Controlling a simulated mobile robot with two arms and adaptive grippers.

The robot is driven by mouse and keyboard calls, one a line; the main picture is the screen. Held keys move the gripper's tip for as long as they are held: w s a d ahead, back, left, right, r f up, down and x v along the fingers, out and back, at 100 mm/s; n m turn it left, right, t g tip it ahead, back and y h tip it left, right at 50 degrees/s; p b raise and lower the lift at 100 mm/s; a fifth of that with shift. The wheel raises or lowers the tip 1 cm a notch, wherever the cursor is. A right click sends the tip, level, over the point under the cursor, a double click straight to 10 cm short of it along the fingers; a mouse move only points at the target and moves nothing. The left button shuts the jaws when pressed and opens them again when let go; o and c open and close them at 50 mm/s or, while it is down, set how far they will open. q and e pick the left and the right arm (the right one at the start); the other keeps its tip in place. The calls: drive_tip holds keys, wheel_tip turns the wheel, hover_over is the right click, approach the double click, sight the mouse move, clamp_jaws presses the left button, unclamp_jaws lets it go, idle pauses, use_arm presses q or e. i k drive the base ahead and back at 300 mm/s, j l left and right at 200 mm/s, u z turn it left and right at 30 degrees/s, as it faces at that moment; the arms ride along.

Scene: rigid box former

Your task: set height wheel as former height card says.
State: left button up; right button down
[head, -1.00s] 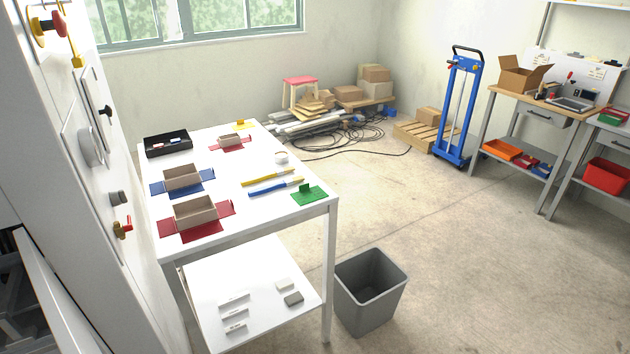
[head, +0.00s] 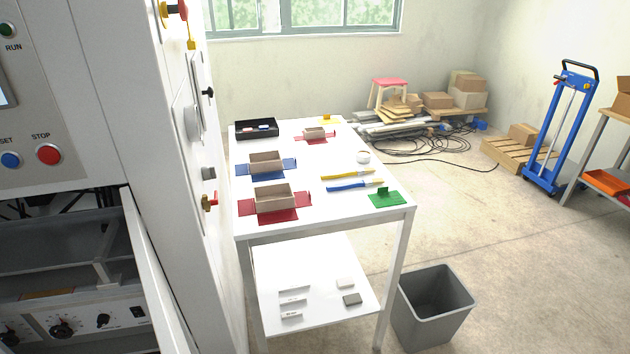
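No part is clearly marked as the height wheel. A grey round part (head: 191,122) sits on the side panel of the white machine (head: 150,130), seen edge-on. A black knob (head: 209,93) and a small grey knob (head: 208,173) are near it. Dials (head: 62,327) show in the machine's open lower bay at the left. I cannot tell which card is the former height card; a green piece with an upright tab (head: 384,200) and a small yellow piece (head: 327,119) lie on the white table (head: 330,211). Neither gripper is in view.
Cardboard boxes on red and blue bases, including a front box (head: 274,199), stand on the table with a black tray (head: 256,129). A grey bin (head: 432,308) stands right of the table. A red STOP button (head: 48,154) is on the machine's front.

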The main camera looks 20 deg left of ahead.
sight(64, 332)
drive_tip(key=u, duration=2.25)
drive_tip(key=j+z, duration=0.15)
drive_tip(key=j, duration=0.2)
drive_tip(key=i+j+z, duration=0.1)
drive_tip(key=j, duration=0.25)
drive_tip(key=i+j+z, duration=0.4)
drive_tip(key=i+j, duration=0.15)
drive_tip(key=j, duration=0.2)
